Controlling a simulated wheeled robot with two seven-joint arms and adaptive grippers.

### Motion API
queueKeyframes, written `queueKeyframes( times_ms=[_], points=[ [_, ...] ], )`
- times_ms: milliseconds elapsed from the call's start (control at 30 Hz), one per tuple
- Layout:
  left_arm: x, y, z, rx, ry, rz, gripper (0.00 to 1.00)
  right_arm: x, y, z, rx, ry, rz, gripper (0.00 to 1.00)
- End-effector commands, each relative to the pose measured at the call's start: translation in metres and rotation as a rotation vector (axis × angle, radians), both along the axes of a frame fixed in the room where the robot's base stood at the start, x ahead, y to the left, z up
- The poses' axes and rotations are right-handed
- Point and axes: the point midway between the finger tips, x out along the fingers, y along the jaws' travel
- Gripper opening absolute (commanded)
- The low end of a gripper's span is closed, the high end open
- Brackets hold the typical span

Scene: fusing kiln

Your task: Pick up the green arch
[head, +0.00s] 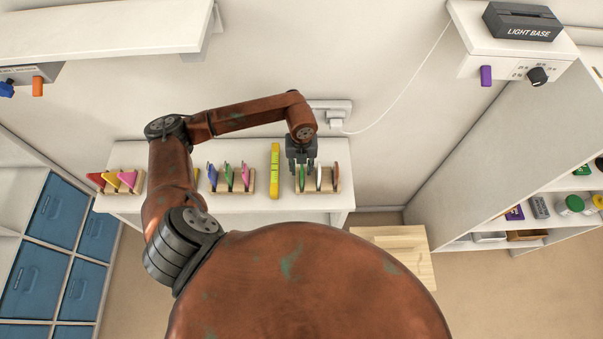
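My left gripper (301,170) points down over the right-hand wooden rack (319,188) on the white shelf. Its two fingers look spread apart, with the tips close to a green piece (301,180) at the left end of that rack. The gripper partly covers this piece, so I cannot tell its full shape or whether the fingers touch it. Another green piece (228,177) stands in the middle rack (231,190), between a blue and a pink one. I cannot tell from their outlines which is the arch. My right gripper is not in view.
A white piece (319,178) and a brown piece (336,177) stand in the right-hand rack. A yellow-green level (274,170) lies between the racks. A left rack (119,184) holds red, yellow and pink pieces. A wooden stool (405,246) stands at the right.

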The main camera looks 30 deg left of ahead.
Motion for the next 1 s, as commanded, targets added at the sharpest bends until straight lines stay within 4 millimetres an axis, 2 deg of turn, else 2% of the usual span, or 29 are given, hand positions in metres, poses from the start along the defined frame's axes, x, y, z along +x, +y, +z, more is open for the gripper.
queueKeyframes(
  times_ms=[67,200,600,1000],
  points=[
    [0.0,0.0,-0.001,0.0,-0.001,0.0,0.28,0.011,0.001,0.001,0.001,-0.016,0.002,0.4],
    [0.0,0.0,-0.001,0.0,-0.001,0.0,0.28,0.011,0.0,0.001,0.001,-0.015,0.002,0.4],
    [0.0,0.0,0.0,0.0,-0.001,0.001,0.0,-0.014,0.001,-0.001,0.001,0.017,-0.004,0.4],
    [0.0,0.0,0.0,-0.001,-0.002,0.001,0.0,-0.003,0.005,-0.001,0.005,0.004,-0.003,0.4]
  ],
)
